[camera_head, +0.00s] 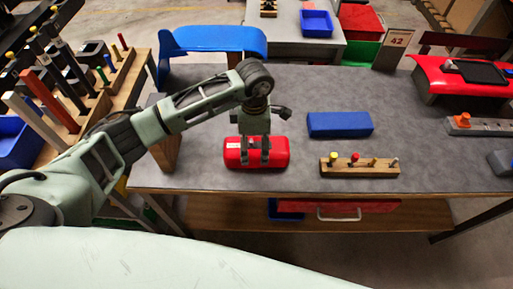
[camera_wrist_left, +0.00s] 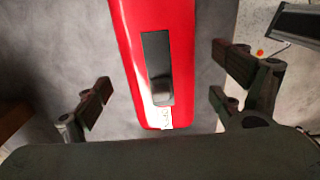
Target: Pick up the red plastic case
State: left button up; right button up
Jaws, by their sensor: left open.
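The red plastic case (camera_head: 277,157) lies on the grey table near its front edge, left of the middle. My left gripper (camera_head: 256,160) points down right over the case and hides part of it. In the left wrist view the red case (camera_wrist_left: 181,62) runs lengthwise between the two fingers of my left gripper (camera_wrist_left: 160,100), with a dark panel and a small label on it. A gap shows on both sides of the case, and the fingers are open. My right gripper is not in view.
A blue box (camera_head: 340,125) and a wooden block with pegs (camera_head: 360,169) lie to the right of the case. A blue curved panel (camera_head: 214,40) stands behind. A wooden rack with handles (camera_head: 115,75) is at the left. Bare tabletop (camera_head: 350,88) lies behind the blue box.

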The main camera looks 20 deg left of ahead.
pick_arm(q)
jog(key=shift+f, duration=1.05)
jog(key=shift+r, duration=0.1)
jog(key=c, duration=1.5)
